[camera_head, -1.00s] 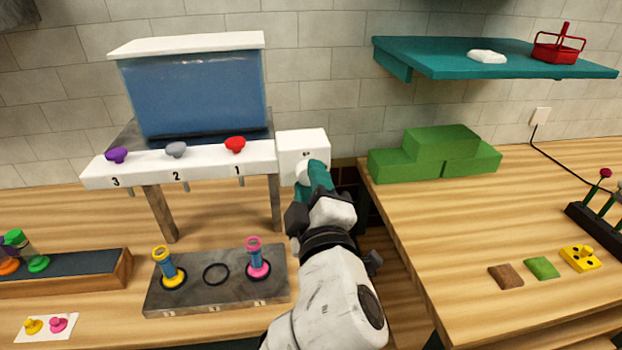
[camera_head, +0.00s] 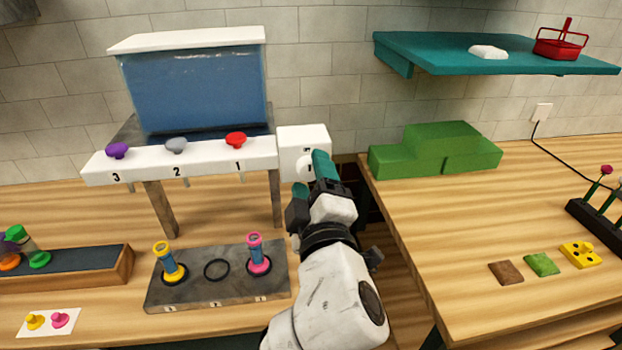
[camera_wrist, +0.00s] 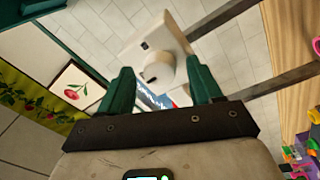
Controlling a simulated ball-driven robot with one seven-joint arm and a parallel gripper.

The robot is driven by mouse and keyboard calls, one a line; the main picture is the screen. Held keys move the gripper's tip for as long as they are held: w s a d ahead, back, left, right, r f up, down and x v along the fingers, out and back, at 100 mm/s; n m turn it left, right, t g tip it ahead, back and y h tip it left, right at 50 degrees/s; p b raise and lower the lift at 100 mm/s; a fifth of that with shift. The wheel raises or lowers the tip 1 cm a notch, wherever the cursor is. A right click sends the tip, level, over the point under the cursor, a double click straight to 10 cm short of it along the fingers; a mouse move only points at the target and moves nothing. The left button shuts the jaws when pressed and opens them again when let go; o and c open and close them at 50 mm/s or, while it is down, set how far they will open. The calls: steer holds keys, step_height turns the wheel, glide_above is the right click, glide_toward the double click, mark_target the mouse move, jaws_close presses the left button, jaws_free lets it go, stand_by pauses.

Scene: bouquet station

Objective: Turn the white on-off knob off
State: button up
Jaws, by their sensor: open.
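The white on-off knob (camera_wrist: 158,72) sticks out from the front of a white box (camera_head: 290,139) at the right end of the white ledge. In the wrist view the knob shows ahead of the teal fingertips, between them, with a gap on either side. My gripper (camera_head: 311,172) is open and holds nothing. It is close in front of the box and hides part of the knob in the head view. I cannot tell which way the knob is turned.
A blue water tank (camera_head: 195,90) stands left of the box, with purple (camera_head: 117,150), grey (camera_head: 176,146) and red (camera_head: 236,139) knobs on the ledge below. A stone tray (camera_head: 215,292) with two tubes is underneath. Green blocks (camera_head: 435,155) stand right.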

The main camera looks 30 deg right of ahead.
steer(key=b+v, duration=0.2)
steer(key=v, duration=0.8)
steer(key=shift+s+b, duration=0.3)
steer(key=shift+s, duration=0.05)
steer(key=shift+a, duration=0.1)
steer(key=s+d+f+m+g, duration=0.1)
steer(key=d+f+m+g, duration=0.15)
steer(key=f, duration=0.45)
steer(key=s+d+f+m+g+y, duration=0.1)
steer(key=d+f+g, duration=0.2)
steer(key=f, duration=0.3)
steer(key=s+d+f+m+g, duration=0.1)
steer(key=d+f+g, duration=0.2)
steer(key=f, duration=0.4)
steer(key=s+d+f+m+g+y, duration=0.1)
steer(key=s+f+g, duration=0.3)
steer(key=s+f, duration=0.4)
steer(key=s+d+f+m+g+y, duration=0.1)
steer(key=s+f+m+g+y, duration=0.2)
steer(key=s+f, duration=0.5)
steer(key=shift+s+d+f+m+g+y, duration=0.15)
steer(key=shift+d+f+m+g+y, duration=0.2)
steer(key=shift+f+m+g, duration=0.3)
steer(key=shift+f, duration=0.1)
